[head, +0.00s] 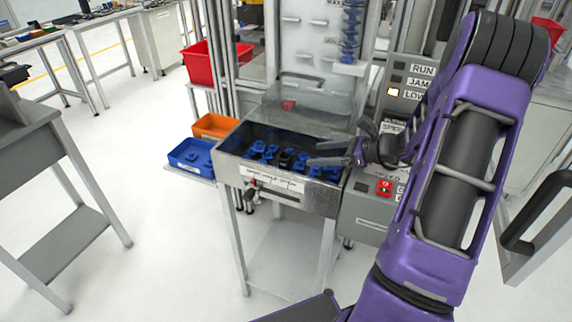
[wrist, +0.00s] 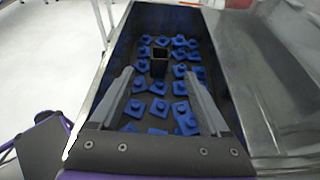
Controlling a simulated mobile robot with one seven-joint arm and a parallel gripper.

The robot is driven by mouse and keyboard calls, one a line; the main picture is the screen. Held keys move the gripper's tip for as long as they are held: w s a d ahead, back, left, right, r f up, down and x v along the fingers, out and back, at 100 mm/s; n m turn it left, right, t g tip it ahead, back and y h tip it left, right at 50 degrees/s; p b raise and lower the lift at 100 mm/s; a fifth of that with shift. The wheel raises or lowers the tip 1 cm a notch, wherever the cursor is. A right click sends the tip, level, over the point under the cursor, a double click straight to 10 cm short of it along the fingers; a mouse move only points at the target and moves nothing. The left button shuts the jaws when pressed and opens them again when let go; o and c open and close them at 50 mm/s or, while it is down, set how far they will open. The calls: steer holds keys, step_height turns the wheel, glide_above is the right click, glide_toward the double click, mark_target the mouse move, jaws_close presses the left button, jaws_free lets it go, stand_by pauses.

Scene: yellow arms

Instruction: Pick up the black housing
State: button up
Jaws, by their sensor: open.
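The black housing (wrist: 158,66) is a small dark square part, open at the top. It sits among blue parts (wrist: 185,115) in a metal bin (wrist: 106,80). In the head view the housing (head: 285,160) shows as a dark spot near the middle of the bin (head: 230,168). My gripper (head: 313,154) reaches in over the bin from the right. In the wrist view its two fingers are spread wide with nothing between them, and the housing appears beyond the tips, roughly centred between them. I cannot tell the exact gap in height.
The bin walls stand close around the parts, and a metal slope (wrist: 240,70) rises on one side. A control panel (head: 375,205) with a red button is right of the bin. Blue (head: 190,157) and orange (head: 215,126) trays sit at left. Several blue parts crowd the housing.

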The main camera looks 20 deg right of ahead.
mark_target(281, 157)
steer(key=x, duration=1.1)
steer(key=shift+b, duration=0.35)
jaws_close()
